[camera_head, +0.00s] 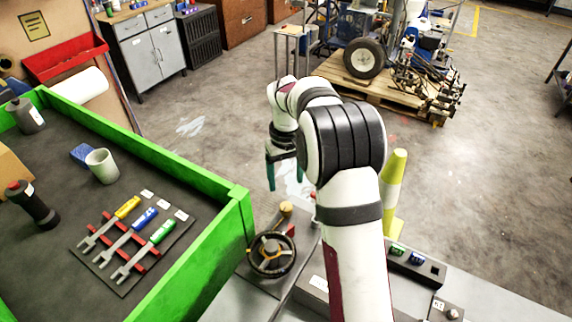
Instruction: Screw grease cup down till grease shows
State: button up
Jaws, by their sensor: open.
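A small tan, brass-like cap (286,209), which looks like the grease cup, stands on a grey housing just behind a dark handwheel (272,254). It is too small to tell whether any grease shows. My gripper (283,173) has teal fingers and hangs above and beyond the cap in the picture. It is open and apart from the cap, with nothing visible between the fingers. My white arm hides part of the area to the right of the housing.
At left is a green-rimmed bench (183,166) with several colour-handled wrenches, a cup (102,166) and bottles. A yellow cone (394,188) stands right of my arm. Behind, the line striper (385,50) sits on a wooden pallet (400,98). The floor between is clear.

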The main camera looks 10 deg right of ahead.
notch_tip(320, 180, up, 6)
jog(key=shift+f, duration=0.1)
dwell(0.4)
jog(key=s+a+r+m, duration=0.2)
jog(key=s+r, duration=0.1)
jog(key=s, duration=0.4)
jog(key=s+a+r+m, duration=0.1)
jog(key=s+r, duration=0.2)
jog(key=s, duration=0.4)
jog(key=s+a+f+m+y, duration=0.1)
jog(key=s+a+f+m, duration=0.1)
jog(key=s, duration=0.8)
jog(key=s+a+f+m, duration=0.1)
jog(key=s+f+m, duration=0.1)
jog(key=s, duration=0.8)
jog(key=shift+a+y, duration=0.35)
jog(key=shift+y, duration=0.05)
